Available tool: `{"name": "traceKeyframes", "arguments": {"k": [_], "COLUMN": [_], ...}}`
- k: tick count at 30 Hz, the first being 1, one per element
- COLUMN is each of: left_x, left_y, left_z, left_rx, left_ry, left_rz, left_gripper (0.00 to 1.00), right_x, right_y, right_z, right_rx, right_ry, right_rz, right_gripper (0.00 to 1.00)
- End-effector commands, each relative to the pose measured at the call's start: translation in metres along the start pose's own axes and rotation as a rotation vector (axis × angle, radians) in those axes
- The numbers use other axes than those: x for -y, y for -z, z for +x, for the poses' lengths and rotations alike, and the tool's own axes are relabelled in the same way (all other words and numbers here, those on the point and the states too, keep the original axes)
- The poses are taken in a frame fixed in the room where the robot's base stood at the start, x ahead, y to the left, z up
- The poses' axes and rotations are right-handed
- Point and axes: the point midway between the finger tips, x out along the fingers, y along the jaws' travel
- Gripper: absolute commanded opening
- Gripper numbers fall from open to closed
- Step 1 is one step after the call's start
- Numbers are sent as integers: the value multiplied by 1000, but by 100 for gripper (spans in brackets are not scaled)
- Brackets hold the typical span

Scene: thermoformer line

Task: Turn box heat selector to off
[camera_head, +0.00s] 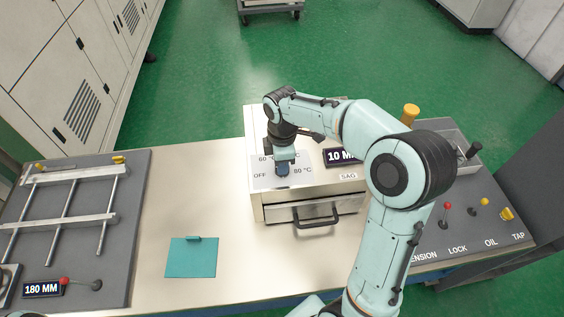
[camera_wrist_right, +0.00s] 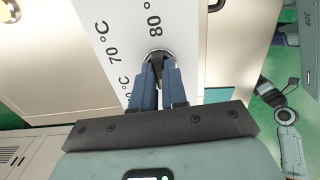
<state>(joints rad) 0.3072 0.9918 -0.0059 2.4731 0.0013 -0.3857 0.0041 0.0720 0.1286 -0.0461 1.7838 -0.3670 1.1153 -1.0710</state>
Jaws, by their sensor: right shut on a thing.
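The heat box (camera_head: 310,185) is a pale box on the bench, with OFF, 60 °C and 80 °C marks visible on its top panel. My right gripper (camera_head: 282,170) reaches down onto the panel from above, between the OFF and 80 °C marks. In the right wrist view, its two blue fingers (camera_wrist_right: 158,85) are shut on the small dark heat selector (camera_wrist_right: 156,60). The 80 and 70 °C marks lie beside the selector there. The fingers hide much of it, so I cannot tell which mark it points to. My left gripper is out of view.
A drawer handle (camera_head: 316,220) juts from the box front, and a 10 MM display (camera_head: 341,156) sits on top. A teal plate (camera_head: 191,258) lies on the bench. A clamp frame (camera_head: 70,215) is at left. Levers (camera_head: 446,208) stand on the right panel.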

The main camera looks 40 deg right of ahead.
Motion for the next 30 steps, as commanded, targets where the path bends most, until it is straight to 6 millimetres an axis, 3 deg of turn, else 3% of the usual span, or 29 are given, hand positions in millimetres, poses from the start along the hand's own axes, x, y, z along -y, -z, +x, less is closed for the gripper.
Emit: {"name": "traceKeyframes", "arguments": {"k": [8, 9, 11, 22, 30], "left_x": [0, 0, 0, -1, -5], "left_y": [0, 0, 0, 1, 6], "left_z": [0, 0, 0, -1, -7], "left_rx": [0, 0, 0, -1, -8], "left_ry": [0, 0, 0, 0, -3], "left_rz": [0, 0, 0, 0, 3], "left_gripper": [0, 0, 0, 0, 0], "right_x": [-1, -1, -1, -1, -1], "right_y": [0, 0, 0, 0, 1], "right_z": [-1, -1, -1, -6, -50], "right_rx": [-1, -1, 0, -1, -3], "right_ry": [-4, -4, -3, -4, -7], "right_rz": [-4, -4, -4, -2, -3], "right_gripper": [0, 19, 38, 38, 38]}}
